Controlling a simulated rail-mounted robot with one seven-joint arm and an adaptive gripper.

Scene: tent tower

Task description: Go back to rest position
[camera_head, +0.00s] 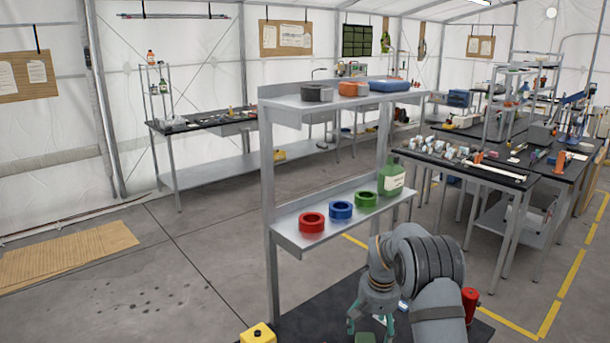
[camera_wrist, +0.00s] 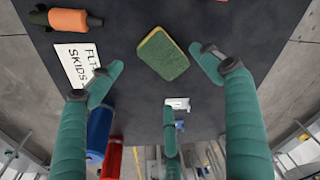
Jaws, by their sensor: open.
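My gripper (camera_head: 376,312) hangs low over the dark tabletop (camera_head: 315,318), in front of the shelf rack. In the wrist view my gripper (camera_wrist: 160,80) has its teal fingers spread apart, with nothing between them. A yellow and green sponge (camera_wrist: 163,55) lies on the dark surface beyond the fingertips. A white card (camera_wrist: 80,62) reading "FLT SKIDS" lies to its left, partly behind the left finger.
A red cylinder (camera_head: 470,303) stands right of my arm. An orange-handled tool (camera_wrist: 68,21) lies on the tabletop. Open floor is left.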

